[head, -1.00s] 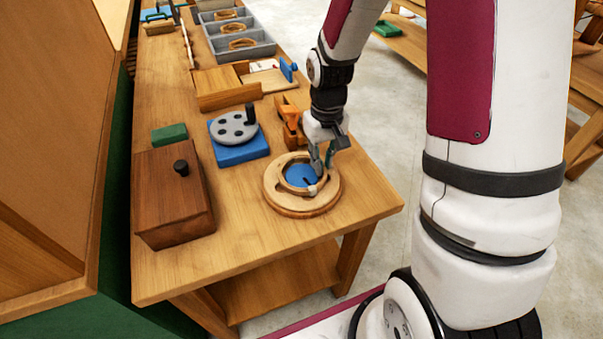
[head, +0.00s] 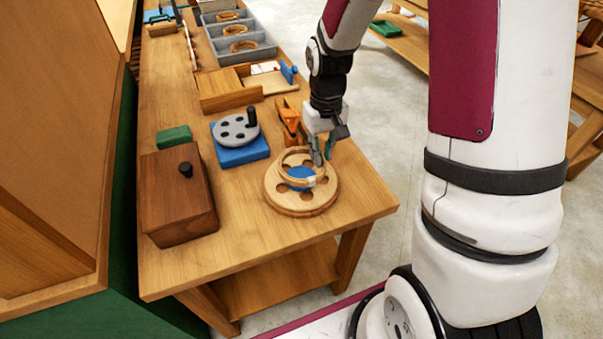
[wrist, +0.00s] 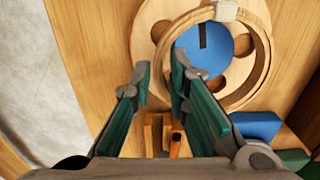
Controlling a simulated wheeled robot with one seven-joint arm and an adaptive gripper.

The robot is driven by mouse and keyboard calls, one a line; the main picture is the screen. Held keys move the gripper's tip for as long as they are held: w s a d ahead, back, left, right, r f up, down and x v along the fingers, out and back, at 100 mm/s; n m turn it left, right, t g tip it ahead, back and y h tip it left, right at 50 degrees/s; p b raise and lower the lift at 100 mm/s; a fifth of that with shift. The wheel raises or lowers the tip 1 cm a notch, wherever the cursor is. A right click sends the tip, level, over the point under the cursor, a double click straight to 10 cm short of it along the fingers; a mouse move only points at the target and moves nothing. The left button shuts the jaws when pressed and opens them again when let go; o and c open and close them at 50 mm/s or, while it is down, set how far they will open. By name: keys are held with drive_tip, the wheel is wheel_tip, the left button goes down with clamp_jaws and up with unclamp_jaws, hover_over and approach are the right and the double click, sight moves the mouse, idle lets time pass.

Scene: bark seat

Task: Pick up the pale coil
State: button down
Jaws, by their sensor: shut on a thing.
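The pale coil (head: 279,172) is a light wooden ring with a whitish patch on its rim. My gripper (head: 318,158) is shut on the coil's wall at its far right side. In the wrist view the coil (wrist: 262,62) passes between the fingertips of my gripper (wrist: 161,76). It appears slightly above a round wooden holder (head: 292,207) with several holes and a blue centre (head: 301,172). The blue centre with a dark slot also shows in the wrist view (wrist: 214,52). The exact gap below the coil is hard to tell.
A grey disc on a blue block (head: 241,151), a dark wooden box (head: 178,205) with a knob and a green block (head: 173,136) stand to the left. An orange item (head: 290,121) is just behind. Grey trays (head: 257,52) lie farther back. The table's front is clear.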

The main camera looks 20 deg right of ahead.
drive_tip(key=shift+r+p, duration=1.05)
drive_tip(key=shift+r, duration=0.6)
drive_tip(key=shift+s, duration=0.1)
